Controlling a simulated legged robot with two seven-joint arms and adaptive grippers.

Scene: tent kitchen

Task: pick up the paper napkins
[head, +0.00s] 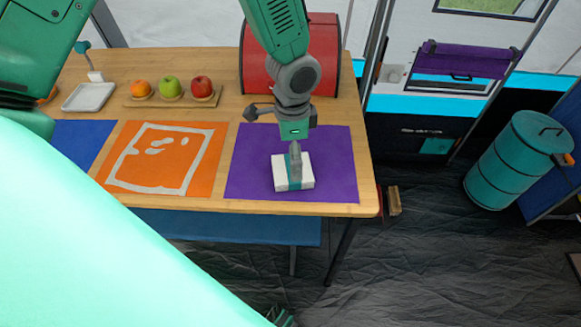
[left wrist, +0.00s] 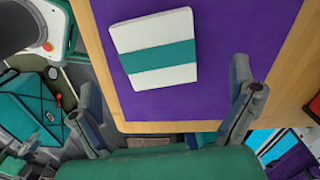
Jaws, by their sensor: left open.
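The paper napkins (head: 306,172) are a white, flat, square stack with a teal band. They lie on the purple placemat (head: 338,150) at the table's right end. My left gripper (head: 295,165) points down over the stack and hides part of it in the head view. In the left wrist view the napkins (left wrist: 155,48) lie between and beyond the spread fingers of the left gripper (left wrist: 165,78). The gripper is open and holds nothing. I cannot tell whether a finger touches the stack. My right gripper is not in view.
An orange placemat (head: 195,165) and a blue one (head: 78,137) lie to the left. Behind them are a fruit board (head: 186,101) and a grey tray (head: 88,97). A red bread box (head: 325,55) stands behind the purple placemat. A teal barrel (head: 510,160) stands right of the table.

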